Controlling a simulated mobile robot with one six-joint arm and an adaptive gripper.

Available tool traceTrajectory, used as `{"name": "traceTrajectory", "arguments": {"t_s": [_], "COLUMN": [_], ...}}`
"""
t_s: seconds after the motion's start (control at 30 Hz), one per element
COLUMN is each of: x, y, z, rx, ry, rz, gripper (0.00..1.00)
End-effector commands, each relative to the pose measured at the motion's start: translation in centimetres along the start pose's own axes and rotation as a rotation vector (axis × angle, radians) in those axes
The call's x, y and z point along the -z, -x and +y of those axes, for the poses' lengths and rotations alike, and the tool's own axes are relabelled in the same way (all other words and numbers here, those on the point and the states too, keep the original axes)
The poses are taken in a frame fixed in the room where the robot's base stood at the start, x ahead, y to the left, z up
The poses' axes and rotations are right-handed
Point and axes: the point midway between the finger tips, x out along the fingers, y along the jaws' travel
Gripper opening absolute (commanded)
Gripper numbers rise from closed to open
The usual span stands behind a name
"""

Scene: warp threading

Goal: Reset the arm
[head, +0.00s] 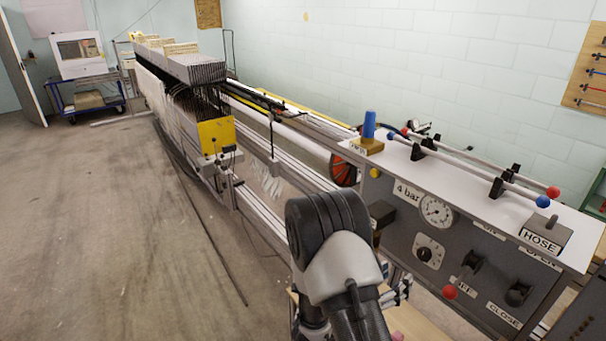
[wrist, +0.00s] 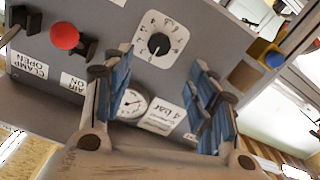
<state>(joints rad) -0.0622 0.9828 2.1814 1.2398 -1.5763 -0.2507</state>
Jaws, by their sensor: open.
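My gripper (wrist: 160,62) is open and empty in the wrist view, with blue pads on both fingers. It faces the grey control panel (wrist: 215,25), whose picture is turned upside down there. The panel's round dial (wrist: 158,45) shows between and beyond the fingertips, and the pressure gauge (wrist: 130,103) is partly hidden by the left finger. In the head view my arm fills the lower middle, and part of my gripper shows small beside the panel's lower left. The gap between gripper and panel cannot be judged well.
The panel carries a gauge (head: 436,211), a red-knobbed lever (head: 449,291) and a black knob (head: 517,294). On its white top lie rods with balls, a blue peg (head: 369,125) and a HOSE block (head: 545,234). The long machine (head: 190,100) runs back left. The floor (head: 90,220) left is mostly clear.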

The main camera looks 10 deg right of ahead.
Motion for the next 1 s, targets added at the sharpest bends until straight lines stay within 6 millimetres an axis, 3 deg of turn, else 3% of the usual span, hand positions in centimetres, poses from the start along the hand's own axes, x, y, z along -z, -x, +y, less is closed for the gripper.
{"name": "traceTrajectory", "arguments": {"t_s": [0.13, 0.27, 0.4, 0.57, 0.67, 0.77, 0.87, 1.0], "x": [1.0, 3.6, 7.8, 12.8, 15.6, 17.6, 18.6, 18.5], "y": [-0.2, 0.2, 2.9, 8.3, 12.3, 16.4, 20.1, 24.4], "z": [-1.3, -4.5, -8.2, -9.9, -9.2, -7.2, -3.9, 2.2], "rx": [0.055, 0.208, 0.443, 0.715, 0.87, 1.007, 1.115, 1.206], "ry": [-0.056, -0.169, -0.269, -0.296, -0.264, -0.198, -0.1, 0.074], "rz": [-0.053, -0.181, -0.341, -0.491, -0.566, -0.63, -0.682, -0.741], "gripper": [0.53, 0.53, 0.53, 0.53, 0.53, 0.53, 0.53, 0.53]}}
